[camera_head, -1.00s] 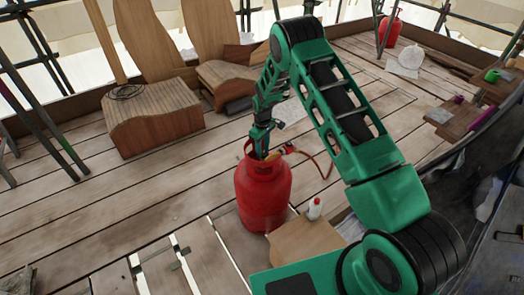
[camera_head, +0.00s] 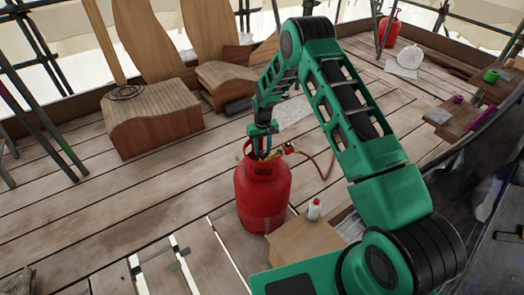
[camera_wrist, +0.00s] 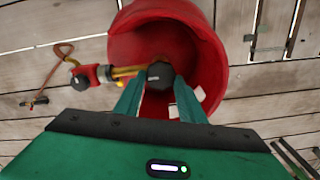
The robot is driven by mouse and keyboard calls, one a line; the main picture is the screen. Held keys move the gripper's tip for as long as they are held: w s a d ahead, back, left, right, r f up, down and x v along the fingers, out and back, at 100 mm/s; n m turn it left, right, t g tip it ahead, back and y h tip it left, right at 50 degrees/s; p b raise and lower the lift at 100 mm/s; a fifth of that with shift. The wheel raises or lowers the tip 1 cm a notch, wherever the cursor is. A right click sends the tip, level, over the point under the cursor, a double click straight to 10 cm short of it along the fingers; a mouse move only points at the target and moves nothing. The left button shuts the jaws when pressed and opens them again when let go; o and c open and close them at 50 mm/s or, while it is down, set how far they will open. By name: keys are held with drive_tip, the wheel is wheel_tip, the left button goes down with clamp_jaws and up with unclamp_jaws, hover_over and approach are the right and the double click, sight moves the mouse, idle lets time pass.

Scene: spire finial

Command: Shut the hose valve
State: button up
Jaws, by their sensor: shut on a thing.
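A red gas cylinder (camera_head: 263,195) stands upright on the planks in the head view. Its collar (camera_wrist: 210,50) fills the top of the wrist view. Inside the collar is a black valve knob (camera_wrist: 160,74), joined to a brass fitting (camera_wrist: 125,72) and a red regulator (camera_wrist: 86,77). A thin brown hose (camera_head: 321,165) runs from the regulator, which also shows in the head view (camera_head: 288,148). My gripper (camera_wrist: 159,88) points down into the collar, its two green fingers shut on the black knob. The fingers partly hide the knob's lower side.
A cardboard box (camera_head: 303,243) stands right of the cylinder, with a small white bottle (camera_head: 314,209) on it. Wooden seats (camera_head: 155,120) are behind left. Another red cylinder (camera_head: 391,28) stands far back. Plank floor left of the cylinder is clear.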

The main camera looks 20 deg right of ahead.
sight(263, 151)
drive_tip(key=shift+w+d+r, duration=0.15)
drive_tip(key=shift+w, duration=0.1)
drive_tip(key=o, duration=0.9)
drive_tip(key=shift+o, duration=0.7)
drive_tip(key=shift+s, duration=0.15)
wheel_tip(263, 151, up, 11)
drive_tip(key=shift+f, duration=0.2)
